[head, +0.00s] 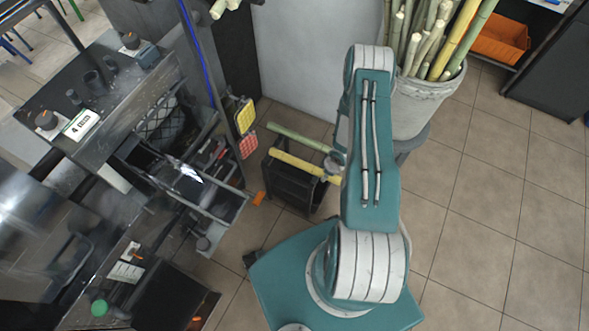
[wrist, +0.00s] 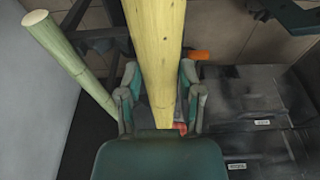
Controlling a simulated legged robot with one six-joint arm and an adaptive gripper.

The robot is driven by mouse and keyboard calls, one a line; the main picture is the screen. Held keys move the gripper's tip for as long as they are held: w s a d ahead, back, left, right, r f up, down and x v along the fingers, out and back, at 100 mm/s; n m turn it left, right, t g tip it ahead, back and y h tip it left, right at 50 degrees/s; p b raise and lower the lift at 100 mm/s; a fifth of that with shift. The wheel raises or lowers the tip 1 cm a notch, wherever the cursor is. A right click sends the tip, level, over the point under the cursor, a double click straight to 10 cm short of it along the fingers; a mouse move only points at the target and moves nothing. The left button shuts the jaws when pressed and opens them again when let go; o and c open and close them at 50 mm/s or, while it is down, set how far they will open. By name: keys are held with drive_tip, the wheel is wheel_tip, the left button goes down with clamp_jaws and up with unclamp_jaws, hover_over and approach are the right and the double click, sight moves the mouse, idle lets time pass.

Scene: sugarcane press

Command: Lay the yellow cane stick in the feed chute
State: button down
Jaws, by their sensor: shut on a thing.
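The yellow cane stick (head: 296,161) shows in the head view, extending left from behind my arm over a dark rack. In the wrist view the yellow cane stick (wrist: 156,45) runs between the two fingers of my gripper (wrist: 160,80), which is shut on it. In the head view my gripper is mostly hidden behind my arm. The dark press machine (head: 150,130) stands at the left, with an open metal frame on its near side. I cannot tell for sure which part is the feed chute.
A green cane stick (head: 289,133) lies beside the yellow one, also left in the wrist view (wrist: 68,60). The black rack (head: 292,187) stands below them. A grey bucket of canes (head: 425,105) stands behind my arm. The tiled floor at right is clear.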

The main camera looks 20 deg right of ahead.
sight(305, 170)
drive_tip(key=shift+r, duration=2.6)
drive_tip(key=shift+f, duration=0.1)
wheel_tip(305, 170, down, 8)
drive_tip(key=shift+r, duration=0.1)
drive_tip(key=shift+w+a, duration=0.1)
drive_tip(key=shift+w, duration=0.1)
drive_tip(key=shift+s, duration=0.15)
wheel_tip(305, 170, up, 8)
wheel_tip(305, 170, down, 8)
drive_tip(key=shift+a+f, duration=0.1)
drive_tip(key=shift+f, duration=0.05)
drive_tip(key=w+a, duration=0.1)
drive_tip(key=w, duration=0.1)
drive_tip(key=w+a+f, duration=0.1)
drive_tip(key=w+a, duration=0.2)
drive_tip(key=w, duration=0.1)
drive_tip(key=shift+w+a+f, duration=0.3)
drive_tip(key=shift+a, duration=0.1)
